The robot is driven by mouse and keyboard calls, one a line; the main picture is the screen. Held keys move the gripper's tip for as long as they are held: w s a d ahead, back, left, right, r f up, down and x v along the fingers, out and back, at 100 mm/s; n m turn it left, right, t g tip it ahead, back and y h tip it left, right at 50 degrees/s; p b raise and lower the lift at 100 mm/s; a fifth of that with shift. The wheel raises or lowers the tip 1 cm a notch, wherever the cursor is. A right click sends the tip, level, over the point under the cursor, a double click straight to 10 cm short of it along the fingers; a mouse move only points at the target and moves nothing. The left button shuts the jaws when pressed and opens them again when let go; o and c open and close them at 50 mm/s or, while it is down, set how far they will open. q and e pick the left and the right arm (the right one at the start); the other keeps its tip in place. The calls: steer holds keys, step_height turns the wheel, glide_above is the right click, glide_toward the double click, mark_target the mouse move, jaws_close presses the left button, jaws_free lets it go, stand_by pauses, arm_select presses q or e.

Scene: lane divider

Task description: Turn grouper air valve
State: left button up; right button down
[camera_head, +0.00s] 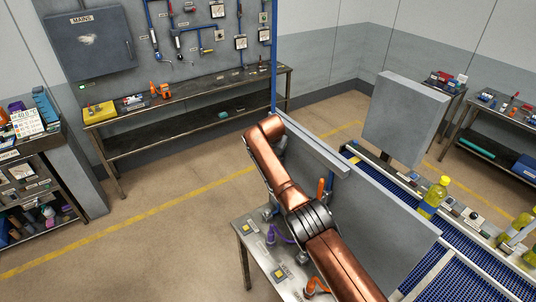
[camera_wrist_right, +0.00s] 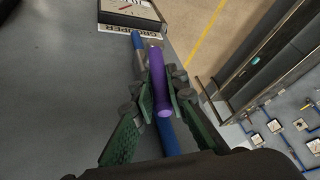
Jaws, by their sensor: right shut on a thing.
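In the right wrist view, a purple valve handle (camera_wrist_right: 157,82) stands over a blue pipe (camera_wrist_right: 168,137). My right gripper (camera_wrist_right: 160,94) has its green-padded fingers closed on either side of the purple handle. A label reading GROUPER (camera_wrist_right: 150,36) sits by the pipe, beside a dark-framed dial (camera_wrist_right: 132,10). In the head view, my copper right arm comes in from the bottom right; the gripper and the valve are largely hidden behind it. My left gripper is in neither view.
A grey divider panel (camera_head: 375,235) stands beside my arm, next to a conveyor (camera_head: 470,265) with yellow bottles (camera_head: 432,198). A small bench (camera_head: 262,262) carries purple and orange fittings. A back workbench (camera_head: 190,95) stands under the wall panel. The floor at left is clear.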

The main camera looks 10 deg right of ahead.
steer(key=shift+w+d, duration=0.1)
steer(key=shift+w, duration=0.05)
steer(key=shift+g, duration=0.3)
steer(key=shift+w, duration=0.1)
stand_by(0.4)
steer(key=c, duration=1.9)
jaws_free()
steer(key=shift+w+a+f, duration=0.1)
steer(key=shift+a, duration=0.1)
